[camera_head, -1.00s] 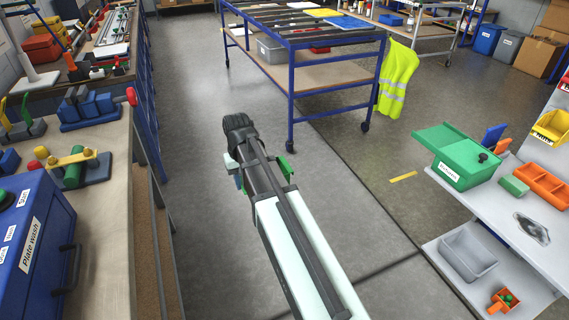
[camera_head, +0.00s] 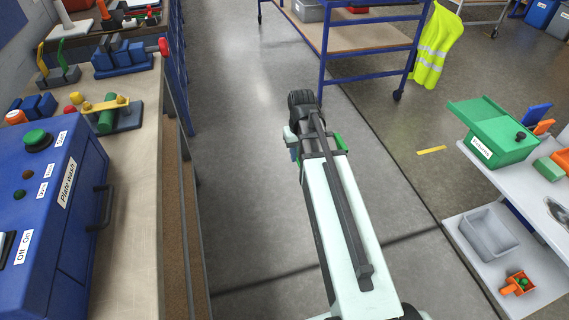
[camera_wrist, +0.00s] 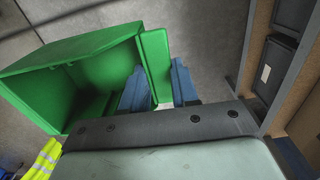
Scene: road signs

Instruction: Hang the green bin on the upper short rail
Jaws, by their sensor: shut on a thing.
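My gripper (camera_wrist: 160,86) has its blue fingers on either side of a green wall of the open green bin (camera_wrist: 50,85), and is shut on it. In the wrist view the bin fills the upper left, its hollow inside showing. In the head view my gripper (camera_head: 318,148) is over the floor between the bench and the shelf unit, mostly hidden by my arm. Only a small green piece of the bin (camera_head: 341,142) shows there. I cannot make out the upper short rail in either current view.
At left, a wooden bench (camera_head: 135,200) carries a blue plate wash box (camera_head: 50,205). At right, a grey shelf unit (camera_head: 530,185) holds a lidded green box (camera_head: 505,140), with a grey bin (camera_head: 488,233) below. A blue-framed cart (camera_head: 370,55) stands behind. The floor between is clear.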

